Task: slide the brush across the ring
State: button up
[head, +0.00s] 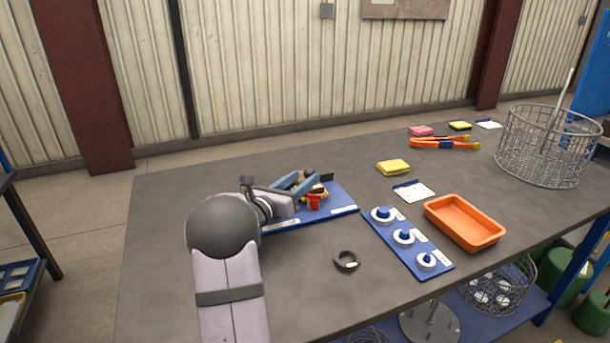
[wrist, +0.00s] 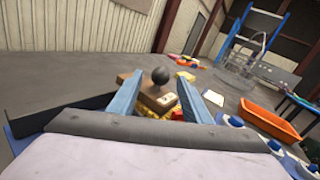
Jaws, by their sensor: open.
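The brush (wrist: 155,100) has a brown wooden block, a round black knob on top and yellow bristles below. In the wrist view it sits between the two blue fingers of my gripper (wrist: 160,76), which is open, with gaps on both sides of the knob. In the head view my gripper (head: 305,181) is low over a blue board (head: 345,194) and partly hides the brush (head: 320,188). A black open ring (head: 346,262) with a small white mark lies flat on the table, in front of that board and apart from the brush.
A red item (head: 313,203) is close beside the brush. A second blue board (head: 410,243) carries several white discs with blue knobs. An orange tray (head: 464,223), a yellow sponge (head: 393,167) and a wire basket (head: 543,146) are to the right. The table left of my arm is clear.

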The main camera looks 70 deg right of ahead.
aim_at(306, 176)
jog(key=shift+w+a+r+p, duration=0.15)
jog(key=shift+a+p, duration=0.35)
jog(key=shift+p, duration=0.1)
jog(key=shift+w+a+r+p, duration=0.1)
jog(key=shift+a+r+p, duration=0.05)
jog(key=shift+a+p, duration=0.4)
jog(key=shift+a+f+p, duration=0.2)
jog(key=shift+a+p, duration=0.3)
jog(key=shift+s+d+p, duration=0.2)
jog(key=shift+s+d, duration=0.05)
jog(key=shift+d, duration=0.95)
jog(key=shift+s+d+p, duration=0.2)
jog(key=shift+d+p, duration=0.05)
jog(key=shift+d, duration=1)
jog(key=shift+s+d+p, duration=0.2)
jog(key=shift+s+d, duration=0.05)
jog(key=shift+d, duration=0.95)
